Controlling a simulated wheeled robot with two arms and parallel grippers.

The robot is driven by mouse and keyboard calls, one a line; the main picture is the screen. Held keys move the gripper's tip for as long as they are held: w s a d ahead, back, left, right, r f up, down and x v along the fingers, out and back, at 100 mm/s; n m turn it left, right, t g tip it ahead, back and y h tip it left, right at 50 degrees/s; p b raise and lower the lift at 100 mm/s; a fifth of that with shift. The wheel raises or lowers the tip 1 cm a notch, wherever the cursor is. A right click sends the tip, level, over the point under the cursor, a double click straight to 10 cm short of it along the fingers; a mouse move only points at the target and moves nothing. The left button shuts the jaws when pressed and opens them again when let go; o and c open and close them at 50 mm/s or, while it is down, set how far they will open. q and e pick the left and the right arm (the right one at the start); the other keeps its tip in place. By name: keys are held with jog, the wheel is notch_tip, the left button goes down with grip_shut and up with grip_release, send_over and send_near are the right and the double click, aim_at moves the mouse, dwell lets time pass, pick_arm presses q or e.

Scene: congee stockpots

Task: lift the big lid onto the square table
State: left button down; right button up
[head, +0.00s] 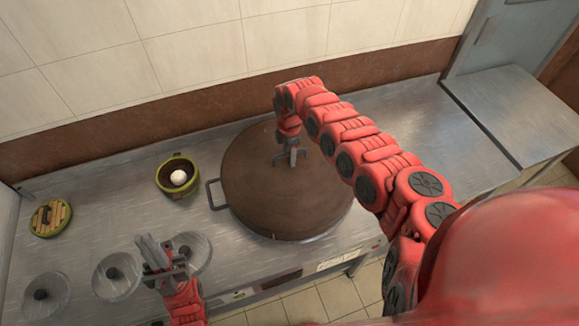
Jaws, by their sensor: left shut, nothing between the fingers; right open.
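The big lid (255,200) is a broad, round, brown disc lying flat over the round vessel on the steel counter. A metal loop handle (213,194) sticks out at its left edge. My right gripper (291,160) is open over the upper right part of the lid, fingers pointing down. Whether it touches the lid or a knob there, I cannot tell. My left gripper (160,262) is shut and empty over the counter's front edge, left of the lid. The square table (525,108) is probably the separate steel-topped one at the right, and its visible top is bare.
A green pot (177,176) with a white ball inside stands left of the lid. A small wooden-topped green item (51,217) lies at the far left. Round metal lids with dark knobs (117,275) lie along the front left. My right arm crosses the counter's right side.

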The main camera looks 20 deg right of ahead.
jog(key=shift+f, duration=0.1)
jog(key=shift+c, duration=0.3)
grip_shut()
dwell(1.2)
